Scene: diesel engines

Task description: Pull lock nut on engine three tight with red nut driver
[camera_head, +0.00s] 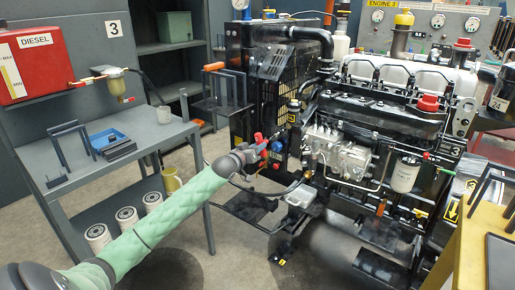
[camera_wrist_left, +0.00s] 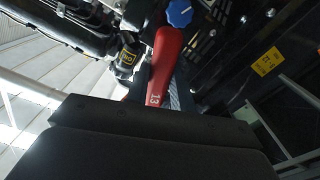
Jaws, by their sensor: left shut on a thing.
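My left gripper (camera_head: 262,150) is at the left front of the engine (camera_head: 375,120), which has a small label 3 at its right end. In the left wrist view, the red nut driver (camera_wrist_left: 164,62), marked 13, sticks out from beyond the dark gripper body (camera_wrist_left: 155,135); the gripper is shut on it. Its far end points toward a blue knob (camera_wrist_left: 179,13) and engine parts. In the head view, small red patches show by the gripper; I cannot tell which is the driver. The lock nut cannot be made out, nor whether the driver touches it. My right gripper is not in view.
A red diesel tank (camera_head: 35,62) hangs above. A yellow cart (camera_head: 470,245) stands at the right front. Pipes and a black guard surround the gripper.

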